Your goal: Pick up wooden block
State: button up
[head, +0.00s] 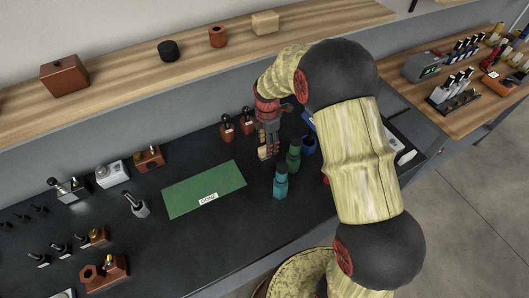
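A pale wooden block (265,22) lies on the long wooden shelf at the back, near the top middle of the head view. My gripper (266,151) points down low over the black worktop, well below and in front of that block. A small tan piece shows at its fingertips; I cannot tell whether it is held, behind the fingers, or part of them. The finger gap is too small to make out.
A reddish wooden box (65,75), a black cylinder (168,50) and a brown piece (217,37) share the shelf. Green (293,155) and teal (280,182) bottles stand close to my gripper. A green mat (204,187) lies left of it.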

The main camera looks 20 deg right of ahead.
aim_at(265, 148)
jog(key=f, duration=0.3)
jog(key=f+b, duration=0.1)
jog(key=shift+w+a+f, duration=0.15)
jog(key=shift+a+f, duration=0.05)
jog(key=shift+a, duration=0.15)
jog(key=shift+c, duration=0.8)
jog(key=c, duration=1)
jog(key=shift+c, duration=0.2)
jog(key=shift+r, duration=0.1)
jog(key=shift+r, duration=0.6)
notch_tip(265, 148, up, 2)
jog(key=shift+r+p, duration=0.2)
jog(key=shift+p, duration=0.35)
jog(key=s+a, duration=0.1)
jog(key=a, duration=0.5)
jog(key=s+a+p, duration=0.1)
jog(key=a, duration=0.4)
jog(key=s+a, duration=0.1)
jog(key=a, duration=0.5)
jog(key=shift+s+a+f, duration=0.1)
jog(key=shift+s+a, duration=0.15)
jog(key=shift+a, duration=0.1)
